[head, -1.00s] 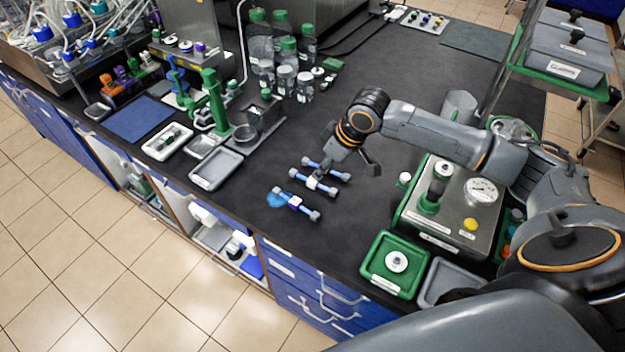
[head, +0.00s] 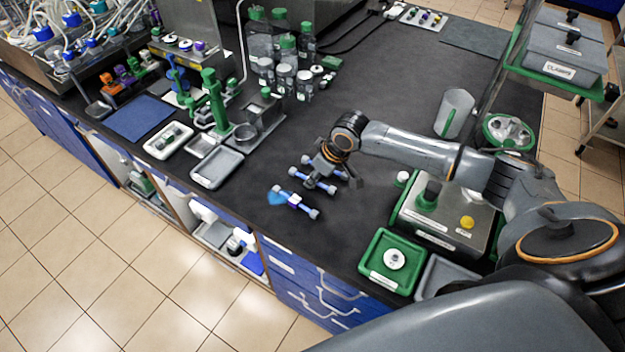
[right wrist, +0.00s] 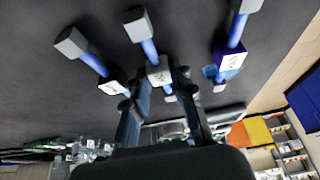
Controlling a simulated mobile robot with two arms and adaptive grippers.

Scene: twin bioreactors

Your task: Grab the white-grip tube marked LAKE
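Three blue tubes with grey end caps lie side by side on the dark counter. The middle tube (head: 328,188) has a white grip, which shows in the right wrist view (right wrist: 159,75); its label is too small to read surely. The near tube (head: 296,201) has a purple grip (right wrist: 229,58). The far tube (head: 340,174) has a dark grip with a white label in the right wrist view (right wrist: 112,87). My right gripper (head: 325,175) is open above the middle tube, its fingers (right wrist: 156,92) apart on either side of the white grip. Contact cannot be told. My left gripper is out of view.
A blue patch (head: 276,198) lies by the purple-grip tube. A steel device with a green base (head: 440,225) and a green tray (head: 391,262) stand to the right. Grey trays (head: 216,168) and bottles (head: 285,60) are left and behind. The counter behind the tubes is clear.

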